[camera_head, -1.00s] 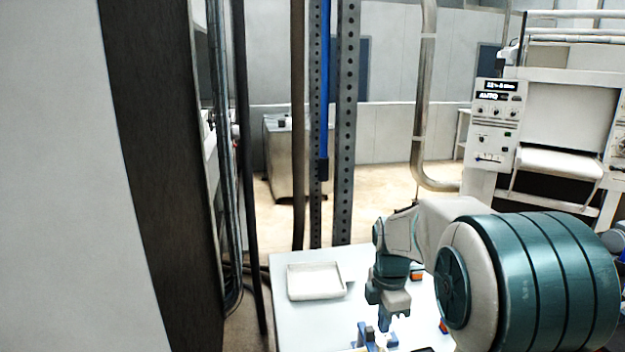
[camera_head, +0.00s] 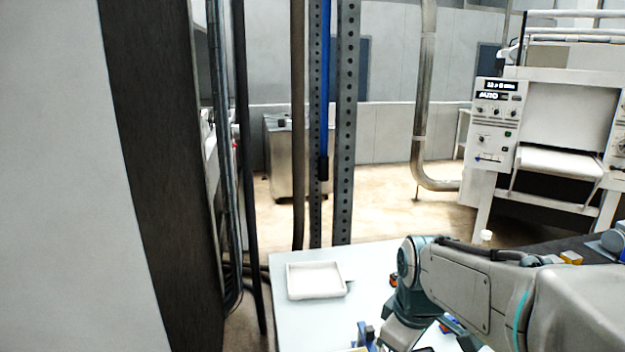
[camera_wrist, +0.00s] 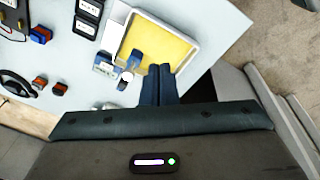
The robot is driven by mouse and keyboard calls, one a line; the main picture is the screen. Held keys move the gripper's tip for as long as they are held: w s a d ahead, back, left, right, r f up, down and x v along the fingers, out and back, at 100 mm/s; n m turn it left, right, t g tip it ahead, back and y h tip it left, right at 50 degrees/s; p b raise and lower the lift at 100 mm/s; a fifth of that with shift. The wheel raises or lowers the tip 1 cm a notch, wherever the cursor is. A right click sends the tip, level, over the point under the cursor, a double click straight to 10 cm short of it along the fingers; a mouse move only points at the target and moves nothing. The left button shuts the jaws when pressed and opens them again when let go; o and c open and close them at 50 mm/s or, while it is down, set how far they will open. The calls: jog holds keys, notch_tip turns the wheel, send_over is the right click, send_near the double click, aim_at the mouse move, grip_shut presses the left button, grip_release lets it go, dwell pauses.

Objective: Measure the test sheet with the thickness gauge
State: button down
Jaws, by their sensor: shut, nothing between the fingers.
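In the wrist view a white-rimmed tray (camera_wrist: 213,44) holds a flat yellow sheet (camera_wrist: 165,47), which looks like the test sheet. A small blue and white device (camera_wrist: 104,66), likely the thickness gauge, stands at the tray's near left corner, partly over its edge. Blue upright parts also show at the bottom of the head view (camera_head: 364,333). My gripper (camera_wrist: 160,70) is shut and empty, its dark blue fingers together just right of the device and in front of the tray's near edge. In the head view my arm hides the fingers.
A shallow white tray (camera_head: 316,281) sits on the pale table (camera_head: 365,262). In the wrist view, dark boxes (camera_wrist: 88,15), orange and blue pieces (camera_wrist: 40,35) and a black curved item (camera_wrist: 18,85) lie to the left. Upright posts (camera_head: 345,120) stand behind the table.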

jog(key=s+m+t, duration=0.1)
jog(key=s+m, duration=0.8)
jog(key=shift+s+f, duration=0.15)
jog(key=shift+f, duration=0.1)
